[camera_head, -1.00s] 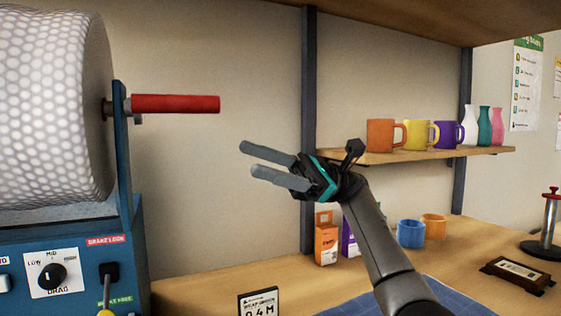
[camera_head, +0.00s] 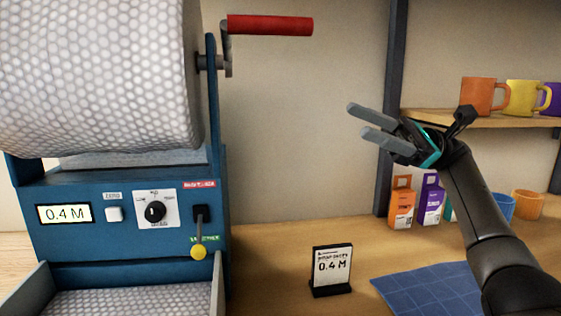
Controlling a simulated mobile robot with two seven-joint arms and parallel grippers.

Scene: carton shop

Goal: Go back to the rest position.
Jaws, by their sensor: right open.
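My right gripper (camera_head: 366,121) is raised in front of the back wall, right of the picture's middle. Its two grey fingers point left and are apart, with nothing between them. It touches nothing that I can see. My right arm comes in from the lower right. My left gripper is not in the picture. The bubble-wrap machine (camera_head: 110,255) stands at the left with a big roll (camera_head: 100,75) on top and a red crank handle (camera_head: 270,25). Its display (camera_head: 64,213) reads 0.4 M. A yellow-knobbed lever (camera_head: 198,250) points down.
A small sign (camera_head: 332,268) reading 0.4 M stands on the bench, beside a blue mat (camera_head: 425,290). Behind my arm are an orange box (camera_head: 401,205), a purple box (camera_head: 429,200) and cups (camera_head: 528,204). Mugs (camera_head: 484,97) stand on a shelf (camera_head: 440,119).

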